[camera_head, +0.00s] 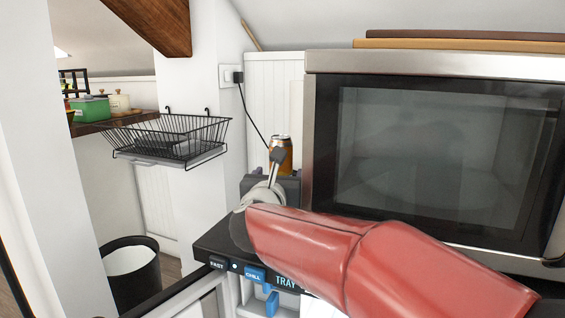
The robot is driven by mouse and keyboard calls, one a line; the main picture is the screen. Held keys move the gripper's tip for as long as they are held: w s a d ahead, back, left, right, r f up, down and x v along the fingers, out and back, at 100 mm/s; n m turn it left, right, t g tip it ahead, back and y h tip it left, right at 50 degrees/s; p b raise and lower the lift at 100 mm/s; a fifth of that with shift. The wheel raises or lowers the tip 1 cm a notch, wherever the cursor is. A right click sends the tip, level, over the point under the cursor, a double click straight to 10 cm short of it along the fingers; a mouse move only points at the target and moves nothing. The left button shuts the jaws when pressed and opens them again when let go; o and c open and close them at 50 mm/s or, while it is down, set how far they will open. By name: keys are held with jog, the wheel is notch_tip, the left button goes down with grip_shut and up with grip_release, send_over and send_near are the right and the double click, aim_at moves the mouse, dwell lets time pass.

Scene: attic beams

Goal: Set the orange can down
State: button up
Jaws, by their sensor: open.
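The orange can (282,151) stands upright, in the gap to the left of the microwave. Its top and upper side show; its lower part is hidden behind my gripper. My gripper (278,158) is at the end of my red arm, in front of the can in the picture. Its jaws are open, but the fingertips are small and partly hidden. I cannot tell whether a finger touches the can, or exactly what the can rests on.
A large microwave (430,150) fills the right side. A black wire rack (170,137) hangs on the wall at left, above a dark bin (130,280). A black panel with blue buttons (255,274) lies below my arm. A power cord (250,110) runs down behind the can.

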aim_at(279, 173)
jog(key=w, duration=0.3)
jog(key=shift+w+d, duration=0.2)
jog(key=shift+c, duration=0.3)
jog(key=shift+r, duration=0.1)
jog(key=c, duration=1.3)
